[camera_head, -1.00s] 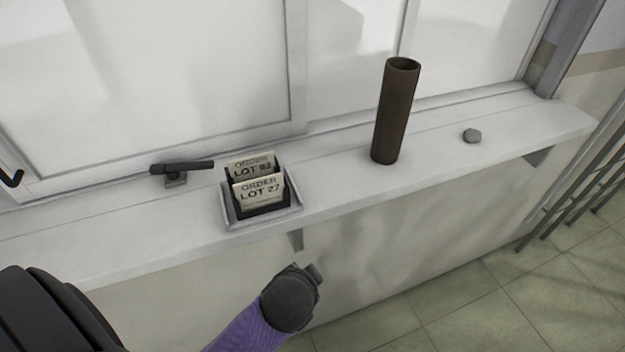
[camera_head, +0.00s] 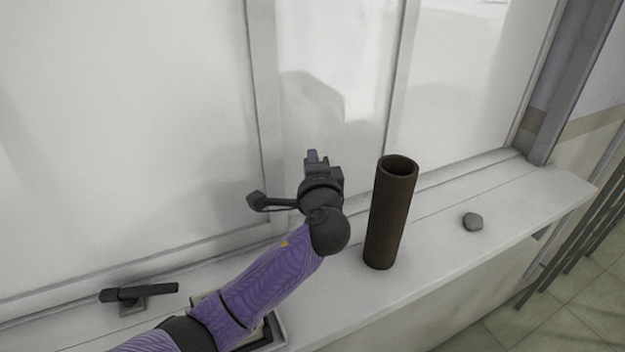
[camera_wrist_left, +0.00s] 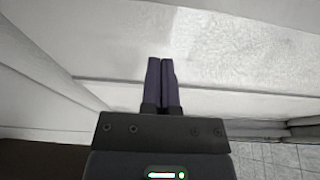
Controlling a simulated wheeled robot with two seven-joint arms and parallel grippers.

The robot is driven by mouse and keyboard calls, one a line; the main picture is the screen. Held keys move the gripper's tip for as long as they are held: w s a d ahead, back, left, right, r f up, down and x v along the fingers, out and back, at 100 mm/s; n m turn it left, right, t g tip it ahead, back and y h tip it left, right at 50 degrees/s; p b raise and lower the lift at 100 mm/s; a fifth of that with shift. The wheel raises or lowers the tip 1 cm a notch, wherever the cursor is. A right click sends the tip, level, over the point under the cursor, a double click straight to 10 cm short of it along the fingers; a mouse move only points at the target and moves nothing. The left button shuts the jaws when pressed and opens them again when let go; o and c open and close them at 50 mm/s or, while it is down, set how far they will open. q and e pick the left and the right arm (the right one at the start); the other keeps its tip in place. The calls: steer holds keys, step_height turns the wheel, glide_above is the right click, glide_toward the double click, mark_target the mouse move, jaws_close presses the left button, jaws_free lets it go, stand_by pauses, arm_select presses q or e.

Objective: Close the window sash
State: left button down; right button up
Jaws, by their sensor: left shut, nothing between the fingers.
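The window sash (camera_head: 263,100) is a white-framed pane. Its upright edge stands left of my left gripper (camera_head: 313,157). A second upright (camera_head: 398,85) stands to the right, with pale glass between the two. My left gripper is over the sill, in front of the glass and left of the brown tube. Its fingers are shut and empty; they also show in the left wrist view (camera_wrist_left: 162,84), against a pale surface. I cannot tell whether the fingertips touch anything. My right gripper is not in view.
A tall brown tube (camera_head: 388,215) stands on the white sill (camera_head: 510,215), close right of my left wrist. A grey stone-like lump (camera_head: 472,221) lies further right. A dark handle-like piece (camera_head: 138,294) is at lower left. My forearm mostly hides the card holder (camera_head: 268,332).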

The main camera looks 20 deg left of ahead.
arm_select(q)
steer(key=x, duration=0.3)
steer(key=shift+w+a+f+b, duration=0.1)
steer(key=shift+a+f+b, duration=0.05)
steer(key=shift+a+b, duration=0.2)
steer(key=s+a+p, duration=0.1)
steer(key=s+a, duration=0.1)
steer(key=s, duration=0.1)
steer(key=shift+p, duration=0.35)
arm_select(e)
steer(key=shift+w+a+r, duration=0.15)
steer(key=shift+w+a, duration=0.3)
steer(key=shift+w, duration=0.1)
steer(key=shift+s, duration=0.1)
